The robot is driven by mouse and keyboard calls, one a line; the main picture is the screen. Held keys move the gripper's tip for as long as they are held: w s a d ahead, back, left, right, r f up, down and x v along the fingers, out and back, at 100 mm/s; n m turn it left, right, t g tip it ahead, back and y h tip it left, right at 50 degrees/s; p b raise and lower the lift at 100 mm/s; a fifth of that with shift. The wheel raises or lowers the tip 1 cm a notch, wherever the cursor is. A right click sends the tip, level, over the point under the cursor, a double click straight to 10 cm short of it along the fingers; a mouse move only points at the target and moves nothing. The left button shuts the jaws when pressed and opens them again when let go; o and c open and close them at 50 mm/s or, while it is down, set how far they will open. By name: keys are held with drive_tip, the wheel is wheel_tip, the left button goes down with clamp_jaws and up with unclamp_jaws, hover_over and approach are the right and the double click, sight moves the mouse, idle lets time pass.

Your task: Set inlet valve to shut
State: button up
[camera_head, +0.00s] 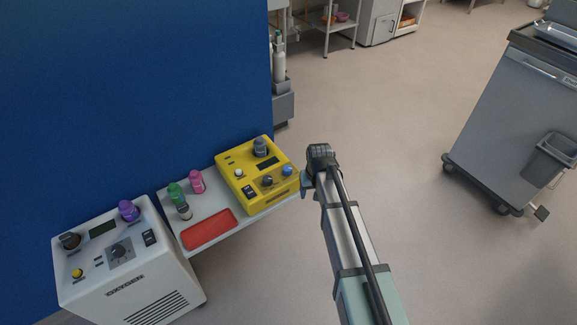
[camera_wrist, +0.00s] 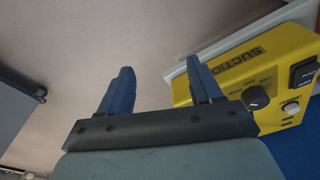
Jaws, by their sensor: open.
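A yellow suction unit (camera_head: 262,199) stands at the right end of a white shelf. On it are a black pointer knob (camera_head: 267,181), a blue knob (camera_head: 288,170), a white knob (camera_head: 239,173) and a dark grey round fitting (camera_head: 261,147). I cannot read which control is the inlet valve. In the wrist view the black knob (camera_wrist: 257,97) shows on the yellow body (camera_wrist: 240,70) marked "SUCTION". My gripper (camera_wrist: 160,75) is open and empty, its blue fingers apart. One finger overlaps the unit's edge in that view; contact cannot be told.
A white machine (camera_head: 130,285) with a dial (camera_head: 118,250) stands at the left. Between the units are pink (camera_head: 197,182), green (camera_head: 175,194) and grey (camera_head: 184,211) small bottles and a red tray (camera_head: 209,230). A blue wall (camera_head: 130,90) stands behind.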

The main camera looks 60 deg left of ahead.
drive_tip(key=s+a+r+n, duration=0.1)
drive_tip(key=a+r+n, duration=0.1)
drive_tip(key=a+r, duration=0.75)
wheel_tip(320, 180, up, 3)
drive_tip(key=n+h, duration=0.1)
drive_tip(key=n, duration=0.9)
hover_over(288, 168)
drive_tip(key=shift+g, duration=0.5)
drive_tip(key=f, duration=1.4)
drive_tip(key=shift+a, duration=0.2)
drive_tip(key=shift+c, duration=0.4)
drive_tip(key=c, duration=1)
drive_tip(key=shift+o, duration=0.2)
drive_tip(key=shift+m, duration=0.3)
